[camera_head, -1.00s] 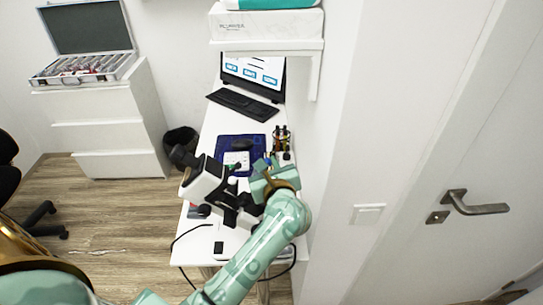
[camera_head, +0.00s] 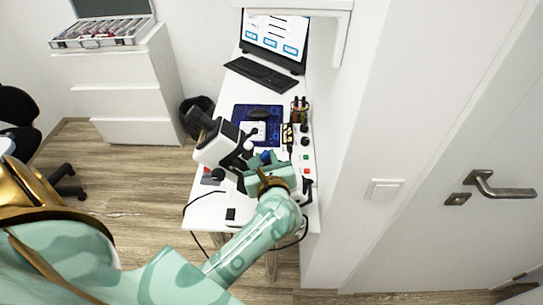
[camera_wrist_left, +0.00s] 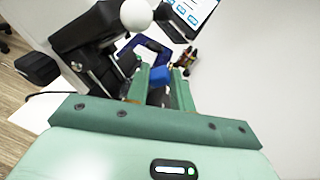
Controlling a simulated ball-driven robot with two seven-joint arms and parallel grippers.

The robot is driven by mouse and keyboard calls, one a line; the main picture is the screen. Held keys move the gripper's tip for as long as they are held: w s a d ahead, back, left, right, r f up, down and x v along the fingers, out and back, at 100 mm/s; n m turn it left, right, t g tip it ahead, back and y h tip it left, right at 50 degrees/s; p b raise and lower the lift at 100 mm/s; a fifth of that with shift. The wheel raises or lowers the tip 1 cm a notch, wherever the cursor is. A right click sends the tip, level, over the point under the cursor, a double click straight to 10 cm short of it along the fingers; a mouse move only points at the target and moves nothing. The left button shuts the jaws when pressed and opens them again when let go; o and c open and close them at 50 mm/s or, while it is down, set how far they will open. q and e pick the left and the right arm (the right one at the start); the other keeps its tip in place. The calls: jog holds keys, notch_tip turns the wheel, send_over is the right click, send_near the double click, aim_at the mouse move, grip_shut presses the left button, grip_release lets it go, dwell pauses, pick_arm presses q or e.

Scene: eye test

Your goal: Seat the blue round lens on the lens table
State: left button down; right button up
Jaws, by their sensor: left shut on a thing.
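The blue lens (camera_head: 266,156) is small in the head view and partly covered by my left gripper (camera_head: 265,160). In the left wrist view the blue lens (camera_wrist_left: 159,75) sits between the two green fingers of my left gripper (camera_wrist_left: 160,82), which is shut on it. The gripper is over the white desk, just right of a white and black optical instrument (camera_head: 216,143). I cannot make out the lens table on this instrument; my gripper and the dark parts hide that side. The instrument's dark body (camera_wrist_left: 95,45) fills the left of the wrist view. My right gripper is not in view.
A blue mat (camera_head: 243,112) lies on the white desk (camera_head: 207,212) behind the instrument. A holder with tools (camera_head: 299,108), a keyboard (camera_head: 261,74) and a monitor (camera_head: 275,35) stand further back. The wall closes off the right side. An open lens case (camera_head: 100,35) rests on drawers.

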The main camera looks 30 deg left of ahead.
pick_arm(q)
jog(key=shift+s+f, duration=0.1)
jog(key=shift+f, duration=0.3)
jog(key=shift+w+a, duration=0.25)
jog(key=shift+w, duration=0.2)
jog(key=shift+w+r, duration=0.1)
dwell(0.5)
jog(key=c, duration=1.1)
grip_release()
jog(key=shift+w, duration=0.1)
